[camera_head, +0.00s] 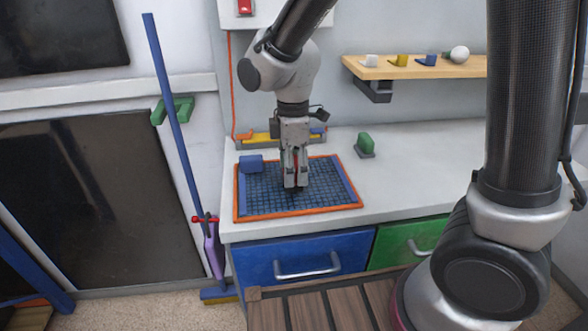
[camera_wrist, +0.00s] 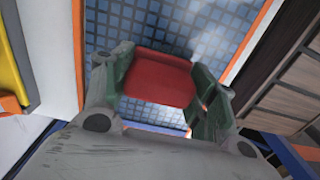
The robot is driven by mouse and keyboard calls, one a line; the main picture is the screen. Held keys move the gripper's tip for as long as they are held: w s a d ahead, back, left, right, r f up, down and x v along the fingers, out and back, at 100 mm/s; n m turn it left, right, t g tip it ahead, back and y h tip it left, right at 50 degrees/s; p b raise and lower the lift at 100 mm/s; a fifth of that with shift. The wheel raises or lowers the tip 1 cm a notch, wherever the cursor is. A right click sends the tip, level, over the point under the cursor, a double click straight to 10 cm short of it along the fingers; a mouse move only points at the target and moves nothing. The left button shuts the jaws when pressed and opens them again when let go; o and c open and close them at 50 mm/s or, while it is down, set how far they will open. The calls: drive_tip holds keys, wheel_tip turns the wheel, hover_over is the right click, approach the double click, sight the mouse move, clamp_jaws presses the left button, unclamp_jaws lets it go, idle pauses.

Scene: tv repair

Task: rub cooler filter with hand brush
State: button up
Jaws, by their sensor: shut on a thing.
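The cooler filter (camera_head: 265,197) lies flat on the white counter, a blue mesh panel in an orange frame with blue side strips. In the wrist view its mesh (camera_wrist: 165,26) fills the background. My gripper (camera_head: 296,180) points down over the middle of the filter. It is shut on a red piece (camera_wrist: 158,82), which appears to be the hand brush; only a sliver of red shows in the head view. The brush's underside is hidden, so I cannot tell whether it touches the mesh.
A blue block (camera_head: 251,164) sits at the filter's back left corner. A green object (camera_head: 365,145) stands on the counter to the right. A wooden shelf (camera_head: 415,67) with small items is on the wall. A blue pole (camera_head: 172,100) leans left of the counter. The counter's right side is clear.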

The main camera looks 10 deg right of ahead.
drive_tip(key=shift+w, duration=0.35)
drive_tip(key=shift+w, duration=0.15)
drive_tip(key=shift+w, duration=0.9)
drive_tip(key=shift+s, duration=0.1)
drive_tip(key=shift+s+f, duration=0.2)
drive_tip(key=shift+s, duration=0.8)
drive_tip(key=shift+c, duration=0.5)
drive_tip(key=shift+s, duration=0.15)
drive_tip(key=shift+s+d, duration=0.1)
drive_tip(key=shift+s, duration=0.85)
